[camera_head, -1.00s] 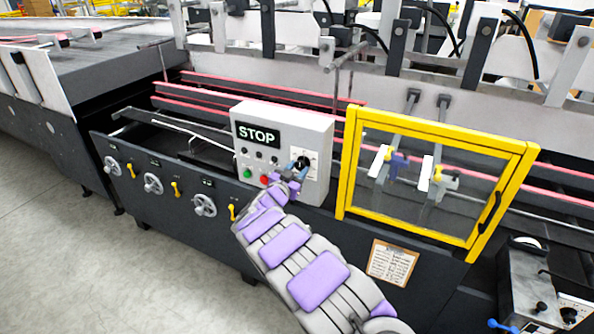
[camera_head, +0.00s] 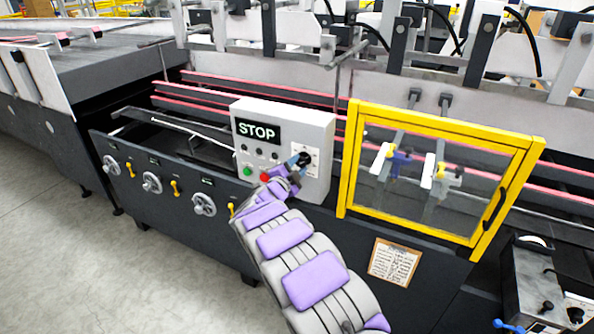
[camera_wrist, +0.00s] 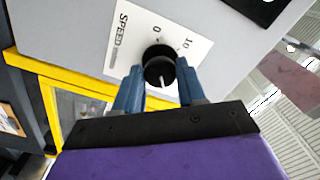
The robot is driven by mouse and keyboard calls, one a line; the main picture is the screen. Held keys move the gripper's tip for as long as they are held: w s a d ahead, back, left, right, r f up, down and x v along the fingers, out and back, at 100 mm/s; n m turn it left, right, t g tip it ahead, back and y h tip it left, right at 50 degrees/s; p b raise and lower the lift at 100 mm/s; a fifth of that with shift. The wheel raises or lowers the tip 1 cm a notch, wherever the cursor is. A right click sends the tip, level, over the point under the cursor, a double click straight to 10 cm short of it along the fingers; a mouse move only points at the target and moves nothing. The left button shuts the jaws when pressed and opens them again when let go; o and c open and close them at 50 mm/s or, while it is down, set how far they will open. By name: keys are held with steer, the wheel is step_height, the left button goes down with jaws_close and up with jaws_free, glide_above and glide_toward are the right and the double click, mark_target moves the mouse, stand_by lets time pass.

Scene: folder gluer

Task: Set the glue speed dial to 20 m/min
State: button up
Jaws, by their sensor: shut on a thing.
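The speed dial (camera_head: 305,158) is a black round knob on a white plate on the grey control box. In the wrist view the dial (camera_wrist: 158,62) has a white pointer line aimed down toward my gripper, slightly right. The "SPEED" label, "0" and "10" are readable above and beside it; the rest of the scale is hidden by my fingers. My gripper (camera_wrist: 159,80) is shut on the dial, with one blue finger on each side. It also shows at the box in the head view (camera_head: 297,166).
The grey control box (camera_head: 318,140) carries a STOP sign (camera_head: 258,133), a green button (camera_head: 247,171) and a red button (camera_head: 265,176). A yellow-framed clear guard (camera_head: 349,165) stands close on the right. Handwheels (camera_head: 204,204) line the front at left.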

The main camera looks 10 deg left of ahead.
steer(key=shift+f+m, duration=0.2)
steer(key=shift+m, duration=0.2)
steer(key=o, duration=1)
steer(key=shift+a, duration=0.15)
steer(key=shift+c, duration=0.2)
steer(key=shift+o, duration=0.5)
steer(key=shift+r, duration=0.1)
steer(key=p+v, duration=0.2)
steer(key=v, duration=1.5)
steer(key=shift+s, duration=0.15)
steer(key=shift+a, duration=0.1)
